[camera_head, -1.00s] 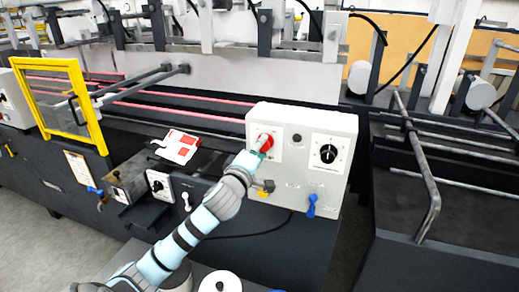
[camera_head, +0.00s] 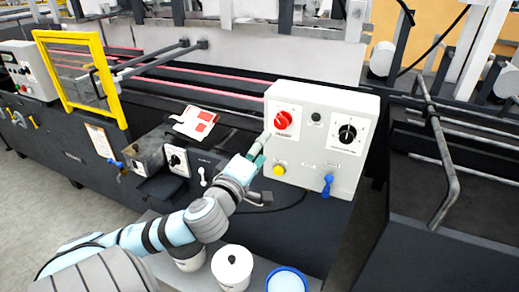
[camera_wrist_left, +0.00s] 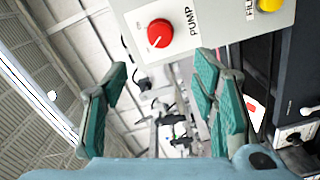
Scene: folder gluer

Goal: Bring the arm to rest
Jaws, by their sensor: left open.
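My left arm reaches in from the lower left of the head view. Its gripper (camera_head: 264,146) is near the left edge of the light grey control box (camera_head: 360,110), below and left of the red knob (camera_head: 283,121), and apart from the knob. In the left wrist view the two green-padded fingers (camera_wrist_left: 160,88) are spread with nothing between them. The red knob, marked PUMP (camera_wrist_left: 160,33), is beyond the fingertips there. My right gripper is not in view.
The box also carries a yellow button (camera_head: 279,170), a black dial (camera_head: 347,133) and a blue lever (camera_head: 327,186). A yellow-framed guard (camera_head: 118,110) stands at left. A white canister (camera_head: 232,268) and a blue-rimmed container (camera_head: 287,280) are near the front.

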